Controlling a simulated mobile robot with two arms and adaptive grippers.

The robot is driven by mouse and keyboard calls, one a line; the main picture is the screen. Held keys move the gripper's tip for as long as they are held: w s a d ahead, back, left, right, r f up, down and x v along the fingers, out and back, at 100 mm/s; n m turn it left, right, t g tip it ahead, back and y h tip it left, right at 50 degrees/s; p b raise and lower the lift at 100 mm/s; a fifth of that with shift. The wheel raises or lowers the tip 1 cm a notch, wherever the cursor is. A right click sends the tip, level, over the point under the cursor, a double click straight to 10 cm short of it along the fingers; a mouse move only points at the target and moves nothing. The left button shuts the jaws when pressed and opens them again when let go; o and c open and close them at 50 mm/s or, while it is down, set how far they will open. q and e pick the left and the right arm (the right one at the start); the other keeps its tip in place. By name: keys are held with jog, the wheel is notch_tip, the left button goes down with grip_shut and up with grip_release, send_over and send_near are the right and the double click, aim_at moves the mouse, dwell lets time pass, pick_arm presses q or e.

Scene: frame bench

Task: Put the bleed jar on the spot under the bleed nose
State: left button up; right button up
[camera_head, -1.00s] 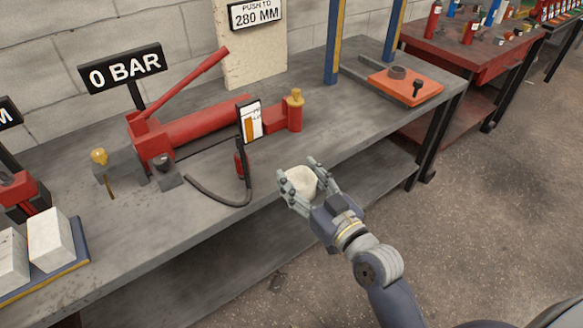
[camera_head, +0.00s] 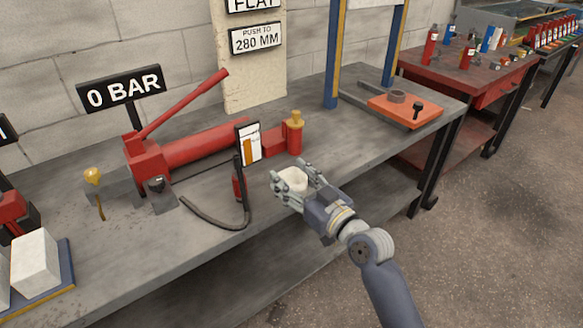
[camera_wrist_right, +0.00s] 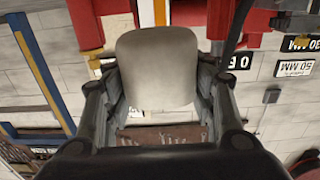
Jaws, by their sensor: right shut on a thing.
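A small off-white jar (camera_head: 293,180), which I take as the bleed jar, sits between the fingers of my right gripper (camera_head: 290,176). The gripper is shut on it above the front edge of the bench. In the right wrist view the jar (camera_wrist_right: 158,65) fills the space between the fingers. The red pump (camera_head: 200,145) lies on the bench behind, with a brass-topped red fitting (camera_head: 293,132) at its right end. I cannot tell for sure which part is the bleed nose. No marked spot is clearly visible under it. My left gripper is not in view.
A gauge card (camera_head: 249,143) stands in front of the pump, with a black hose (camera_head: 222,224) curving along the bench. An orange plate (camera_head: 405,109) lies far right by blue-yellow posts. The grey bench (camera_head: 330,140) is clear right of the fitting.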

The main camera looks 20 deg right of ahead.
jog(key=w+d, duration=0.1)
jog(key=w, duration=0.2)
jog(key=w+b, duration=0.1)
jog(key=w, duration=0.2)
jog(key=w+d+f, duration=0.1)
jog(key=w, duration=0.2)
jog(key=shift+w+d, duration=0.15)
jog(key=shift+d, duration=0.2)
jog(key=f+b, duration=0.1)
jog(key=w+f, duration=0.1)
jog(key=f, duration=0.1)
jog(key=shift+w+d+b, duration=0.15)
jog(key=shift+d+b, duration=0.05)
jog(key=shift+b, duration=0.15)
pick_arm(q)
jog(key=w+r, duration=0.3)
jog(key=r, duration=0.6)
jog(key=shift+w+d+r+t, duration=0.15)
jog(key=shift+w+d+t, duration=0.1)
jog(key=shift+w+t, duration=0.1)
pick_arm(e)
jog(key=shift+f, duration=0.1)
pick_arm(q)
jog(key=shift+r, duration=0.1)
pick_arm(e)
jog(key=shift+f, duration=0.15)
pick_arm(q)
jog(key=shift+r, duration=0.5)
pick_arm(e)
jog(key=o, duration=1.1)
